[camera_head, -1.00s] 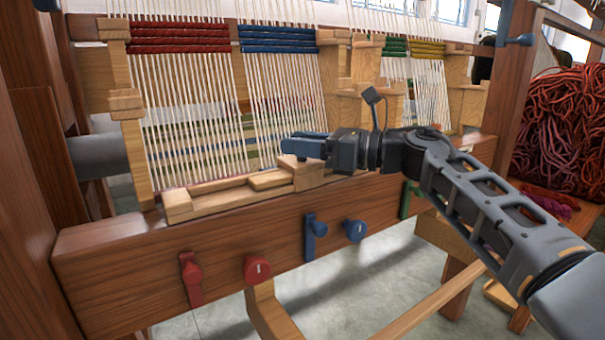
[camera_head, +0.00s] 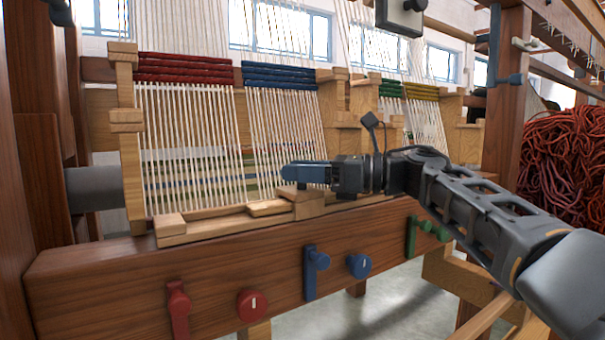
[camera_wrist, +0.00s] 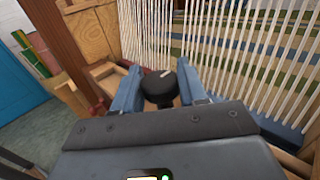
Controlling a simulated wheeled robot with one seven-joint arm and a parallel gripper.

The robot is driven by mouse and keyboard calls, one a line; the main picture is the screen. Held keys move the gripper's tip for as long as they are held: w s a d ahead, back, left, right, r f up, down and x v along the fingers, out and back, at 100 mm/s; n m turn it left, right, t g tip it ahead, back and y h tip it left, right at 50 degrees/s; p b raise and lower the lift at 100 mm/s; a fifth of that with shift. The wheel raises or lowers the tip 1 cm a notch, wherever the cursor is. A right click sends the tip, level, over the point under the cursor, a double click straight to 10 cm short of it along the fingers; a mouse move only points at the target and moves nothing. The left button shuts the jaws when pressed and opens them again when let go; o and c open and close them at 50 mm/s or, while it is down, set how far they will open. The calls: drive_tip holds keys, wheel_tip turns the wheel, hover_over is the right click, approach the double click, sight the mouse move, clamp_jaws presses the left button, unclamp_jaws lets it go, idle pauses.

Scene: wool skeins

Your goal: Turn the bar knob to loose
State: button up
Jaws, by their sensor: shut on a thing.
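The dark round bar knob (camera_wrist: 158,86) shows in the wrist view, with a short pale mark on its top pointing up and to the right. My gripper (camera_wrist: 159,92) has its blue fingers on either side of the knob and is shut on it. In the head view my gripper (camera_head: 288,172) is at the wooden bar in front of the blue-banded warp threads. There the knob is hidden behind the fingers. I cannot read any lettering around the knob.
The loom's front beam (camera_head: 225,275) carries a red lever (camera_head: 179,312), a red round knob (camera_head: 251,305), a blue lever (camera_head: 315,272), a blue round knob (camera_head: 359,266) and green ones at right. White warp threads (camera_head: 190,140) stand close behind my gripper. Red wool skeins (camera_head: 565,150) lie at right.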

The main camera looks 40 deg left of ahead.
drive_tip(key=shift+a+r, duration=0.1)
drive_tip(key=shift+r, duration=0.45)
drive_tip(key=o, duration=0.9)
drive_tip(key=shift+s, duration=0.1)
drive_tip(key=shift+o, duration=0.3)
drive_tip(key=shift+f, duration=0.3)
drive_tip(key=p+v, duration=0.1)
drive_tip(key=v, duration=0.6)
drive_tip(key=shift+w+d, duration=0.25)
drive_tip(key=shift+d, duration=0.1)
